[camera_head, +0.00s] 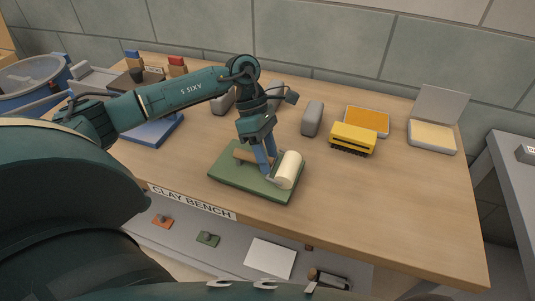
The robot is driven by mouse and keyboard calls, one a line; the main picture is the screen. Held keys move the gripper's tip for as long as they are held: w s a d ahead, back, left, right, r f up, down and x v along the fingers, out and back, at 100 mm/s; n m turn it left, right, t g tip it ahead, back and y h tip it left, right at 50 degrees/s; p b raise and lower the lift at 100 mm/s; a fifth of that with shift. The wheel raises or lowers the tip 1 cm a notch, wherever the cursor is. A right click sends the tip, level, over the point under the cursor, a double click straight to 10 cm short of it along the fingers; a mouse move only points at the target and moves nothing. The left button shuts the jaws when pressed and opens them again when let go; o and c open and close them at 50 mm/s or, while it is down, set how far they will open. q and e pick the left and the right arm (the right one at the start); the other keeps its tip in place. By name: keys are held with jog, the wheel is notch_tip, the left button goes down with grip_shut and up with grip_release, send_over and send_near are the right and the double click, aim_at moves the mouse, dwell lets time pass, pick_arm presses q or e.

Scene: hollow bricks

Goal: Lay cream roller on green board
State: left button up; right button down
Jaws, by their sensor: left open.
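The cream roller (290,169) is a pale cylinder at the right part of the green board (228,176). It appears to rest on the board, with a small grey piece at its lower left end. A brown wooden bar (243,155) lies on the board to the left; whether it is the roller's handle I cannot tell, as my gripper covers the part between. My left gripper (264,163) points down over the board, open, with its blue fingers just left of the cream cylinder. Whether they touch anything is unclear. My right gripper is out of view.
Grey blocks (312,118) stand behind the board. A yellow brush-like block (353,138), an orange tray (367,121) and an open cream pad box (432,136) lie at the right. A blue board (156,131) is at the left. The front right of the bench is clear.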

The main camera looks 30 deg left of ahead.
pick_arm(q)
jog(key=shift+r, duration=0.1)
jog(key=b+v, duration=0.1)
jog(key=v, duration=1.1)
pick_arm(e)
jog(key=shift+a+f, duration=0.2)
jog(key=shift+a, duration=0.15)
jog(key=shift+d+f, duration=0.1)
